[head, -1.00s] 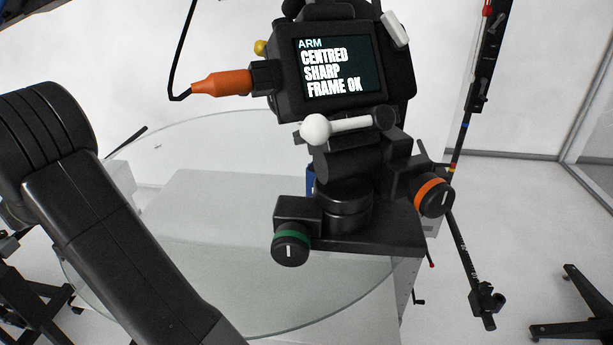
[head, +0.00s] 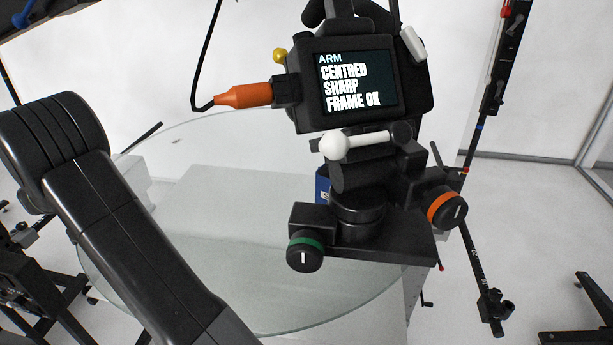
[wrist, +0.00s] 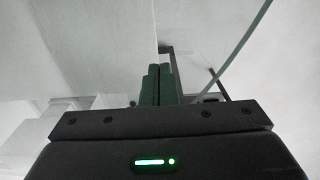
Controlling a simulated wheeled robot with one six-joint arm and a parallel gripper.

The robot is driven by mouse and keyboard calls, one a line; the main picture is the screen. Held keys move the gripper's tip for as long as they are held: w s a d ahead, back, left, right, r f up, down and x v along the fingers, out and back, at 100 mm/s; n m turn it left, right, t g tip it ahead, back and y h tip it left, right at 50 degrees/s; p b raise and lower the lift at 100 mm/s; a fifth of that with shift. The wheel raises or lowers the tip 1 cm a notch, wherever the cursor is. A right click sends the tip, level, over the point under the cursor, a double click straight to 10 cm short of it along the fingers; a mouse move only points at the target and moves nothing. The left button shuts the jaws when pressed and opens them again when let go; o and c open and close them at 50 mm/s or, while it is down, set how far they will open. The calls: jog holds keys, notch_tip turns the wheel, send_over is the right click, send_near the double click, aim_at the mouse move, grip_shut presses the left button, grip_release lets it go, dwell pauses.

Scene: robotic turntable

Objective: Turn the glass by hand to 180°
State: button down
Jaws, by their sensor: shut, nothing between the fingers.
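The round glass plate (head: 235,240) lies flat in the middle of the head view, its pale greenish rim curving around. The camera rig and my arm cover parts of it. In the wrist view a greenish glass edge (wrist: 237,50) runs diagonally at the upper right. My gripper (wrist: 159,70) shows in the wrist view with its two dark green fingers side by side, closed together and empty. The fingers appear left of the glass edge; whether they touch it I cannot tell. In the head view my gripper is out of sight.
A camera rig with a screen (head: 358,82) reading "ARM CENTRED SHARP FRAME OK" stands in front of the glass. It has an orange plug (head: 243,96), a green-ringed knob (head: 305,252) and an orange-ringed knob (head: 446,208). Dark stand legs are at both sides.

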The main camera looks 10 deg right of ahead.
jog(key=shift+w+a+f+p, duration=0.1)
jog(key=shift+w+a+p, duration=0.1)
jog(key=shift+w+a, duration=0.25)
jog(key=shift+w+a+f+p, duration=0.1)
jog(key=shift+w+a+p, duration=0.15)
jog(key=shift+w, duration=0.4)
jog(key=shift+w+r, duration=0.1)
jog(key=shift+w+a+p, duration=0.4)
jog(key=shift+w+a, duration=0.05)
jog(key=shift+w, duration=0.3)
jog(key=shift+w+a+p, duration=0.35)
jog(key=shift+w+a, duration=0.05)
jog(key=shift+w, duration=0.4)
